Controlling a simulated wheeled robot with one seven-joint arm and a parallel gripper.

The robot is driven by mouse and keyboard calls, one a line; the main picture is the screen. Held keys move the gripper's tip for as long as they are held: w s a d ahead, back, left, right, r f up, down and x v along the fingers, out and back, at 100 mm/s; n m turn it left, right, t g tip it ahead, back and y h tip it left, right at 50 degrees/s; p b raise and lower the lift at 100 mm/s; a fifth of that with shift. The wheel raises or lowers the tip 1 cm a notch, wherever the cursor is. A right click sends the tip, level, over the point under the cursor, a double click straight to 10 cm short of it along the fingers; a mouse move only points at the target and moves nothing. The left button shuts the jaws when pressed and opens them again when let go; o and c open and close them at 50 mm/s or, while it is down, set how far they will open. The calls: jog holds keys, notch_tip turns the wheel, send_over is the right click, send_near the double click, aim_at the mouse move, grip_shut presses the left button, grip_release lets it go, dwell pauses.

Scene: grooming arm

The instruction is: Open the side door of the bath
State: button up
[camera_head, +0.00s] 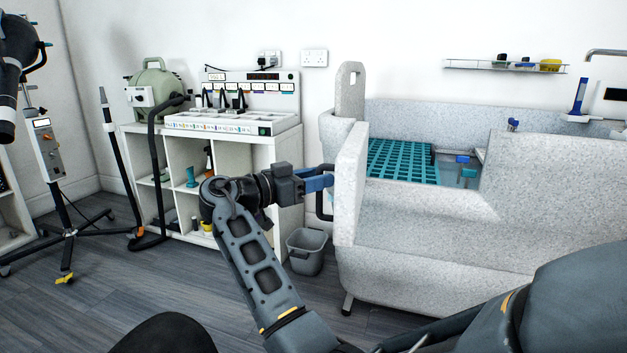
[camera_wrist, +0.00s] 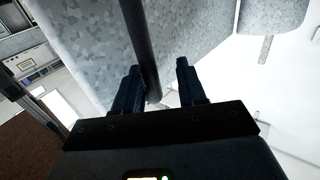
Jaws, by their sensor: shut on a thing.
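The bath (camera_head: 430,235) is a pale grey speckled tub on the right in the head view. Its side door (camera_head: 349,185) is a speckled panel at the bath's left end. I cannot tell whether it stands slightly ajar. A dark bar handle (camera_head: 319,206) is on the door's outer left side. My gripper (camera_head: 326,181) reaches it from the left with blue fingers, shut on the handle. In the wrist view, the handle (camera_wrist: 140,40) runs down between the fingers of my gripper (camera_wrist: 160,80), close to the left finger; the speckled door (camera_wrist: 85,45) lies behind.
A grey bin (camera_head: 307,252) stands on the floor below my gripper, left of the bath. A white shelf unit (camera_head: 235,158) with grooming equipment is behind my arm. A wheeled stand (camera_head: 60,190) is at far left. Wood floor is clear at front left.

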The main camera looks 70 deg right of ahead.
jog(key=shift+o, duration=1.2)
jog(key=shift+s+d, duration=0.1)
jog(key=shift+d, duration=0.1)
jog(key=shift+a, duration=0.2)
jog(key=v, duration=0.8)
jog(key=shift+d, duration=0.15)
